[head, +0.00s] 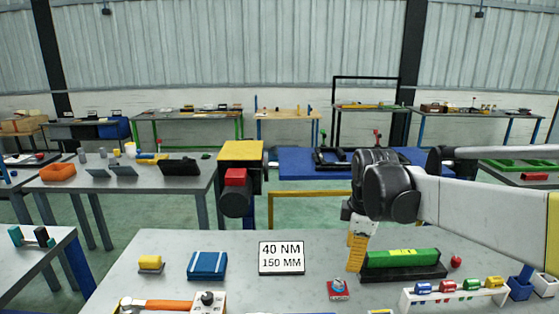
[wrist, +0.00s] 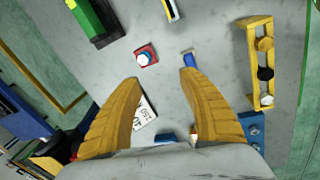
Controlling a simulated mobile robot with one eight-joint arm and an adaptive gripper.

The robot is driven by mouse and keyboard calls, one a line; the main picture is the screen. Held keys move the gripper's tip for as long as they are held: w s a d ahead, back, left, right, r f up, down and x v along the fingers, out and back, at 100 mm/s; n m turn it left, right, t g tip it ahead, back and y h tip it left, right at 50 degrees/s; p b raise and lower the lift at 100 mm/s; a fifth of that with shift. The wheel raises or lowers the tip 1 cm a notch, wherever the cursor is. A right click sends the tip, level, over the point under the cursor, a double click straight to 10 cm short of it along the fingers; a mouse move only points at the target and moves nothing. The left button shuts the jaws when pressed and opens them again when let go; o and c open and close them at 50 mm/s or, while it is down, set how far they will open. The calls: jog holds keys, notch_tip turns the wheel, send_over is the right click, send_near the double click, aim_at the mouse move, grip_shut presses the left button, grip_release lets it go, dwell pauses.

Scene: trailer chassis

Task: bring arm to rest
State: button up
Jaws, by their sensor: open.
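My arm (head: 480,205) reaches in from the right in the head view, its dark wrist joint above the grey table (head: 205,240). My gripper (head: 359,248) hangs from it with yellow fingers pointing down, beside the left end of a green block in a black holder (head: 402,259). In the wrist view my gripper (wrist: 160,78) has its two yellow fingers spread wide with nothing between the tips. A red piece with a pale round top (wrist: 146,57) lies on the table beyond the fingertips. Whether the fingertips touch the table cannot be told.
A sign reading 40 NM 150 MM (head: 281,258), a blue case (head: 207,265), a yellow-topped block (head: 150,264) and an orange-handled tool (head: 158,305) lie on the table. A white rack with coloured pieces (head: 453,295) stands front right. Bare table lies between these things.

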jog(key=s+f+m+t, duration=0.1)
jog(key=s+m+t, duration=0.4)
jog(key=s+m, duration=1)
jog(key=s, duration=0.6)
jog(key=shift+d+f, duration=0.15)
jog(key=shift+f, duration=0.2)
